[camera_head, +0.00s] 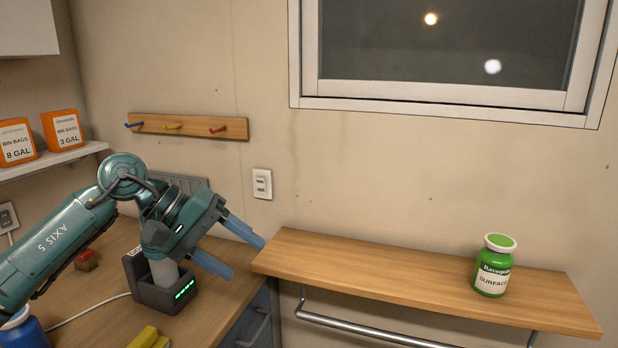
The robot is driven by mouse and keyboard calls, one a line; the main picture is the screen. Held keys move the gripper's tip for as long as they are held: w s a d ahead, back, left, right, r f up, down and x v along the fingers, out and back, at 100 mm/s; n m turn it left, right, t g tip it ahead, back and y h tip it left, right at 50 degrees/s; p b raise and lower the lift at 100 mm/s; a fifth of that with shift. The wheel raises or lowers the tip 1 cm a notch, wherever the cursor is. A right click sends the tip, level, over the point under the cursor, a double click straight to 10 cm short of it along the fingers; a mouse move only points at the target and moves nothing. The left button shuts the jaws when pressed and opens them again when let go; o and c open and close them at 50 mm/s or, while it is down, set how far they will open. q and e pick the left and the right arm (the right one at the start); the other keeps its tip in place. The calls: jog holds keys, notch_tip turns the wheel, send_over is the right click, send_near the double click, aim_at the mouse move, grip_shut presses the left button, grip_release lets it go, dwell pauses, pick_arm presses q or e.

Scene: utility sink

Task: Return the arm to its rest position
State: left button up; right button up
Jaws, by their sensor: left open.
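My left gripper (236,248) shows at the end of the teal left arm, which comes in from the left edge. Its two blue fingers are apart, with nothing between them, and point right toward the left end of the wooden shelf (390,275). In the picture the wrist overlaps a dark charger-like dock (165,296) with green lights, which holds a grey cylinder (164,270). I cannot tell whether they touch. My right gripper is not in view.
A green bottle (492,266) stands on the wooden shelf, with a metal rail (370,334) below. The wooden counter (90,305) holds a yellow item (149,338) and a red block (86,260). Orange bin-bag boxes (62,130) sit on a white shelf. A peg rail (188,126) is on the wall.

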pick_arm(q)
jog(key=s+d+f+n+t+h, duration=0.25)
jog(key=d+n+h, duration=0.3)
jog(key=n, duration=0.55)
jog(key=s+d+f+n+t+h, duration=0.1)
jog(key=s+d+f+n+h, duration=0.2)
jog(key=n+h, duration=0.5)
jog(key=s+a+f+n+t+y, duration=0.15)
jog(key=f+n+t+y, duration=0.25)
jog(key=n, duration=0.7)
jog(key=w+a+f+n+t+y+p, duration=0.15)
jog(key=f+n+t+y, duration=0.3)
jog(key=n, duration=0.65)
jog(key=s+a+f+n+t+y, duration=0.25)
jog(key=n+t+y, duration=0.2)
jog(key=n, duration=0.65)
jog(key=s+a+f+n+g+y, duration=0.2)
jog(key=s+f+n+g+y, duration=0.1)
jog(key=s+f+n, duration=0.4)
jog(key=s+a+f+n+g+y, duration=0.3)
jog(key=s+f+n, duration=0.3)
jog(key=f+n, duration=0.3)
notch_tip(320, 180, down, 2)
jog(key=shift+s+a+f+n+g, duration=0.1)
jog(key=shift+s+a+n+g, duration=0.1)
jog(key=shift+s+n+g, duration=0.25)
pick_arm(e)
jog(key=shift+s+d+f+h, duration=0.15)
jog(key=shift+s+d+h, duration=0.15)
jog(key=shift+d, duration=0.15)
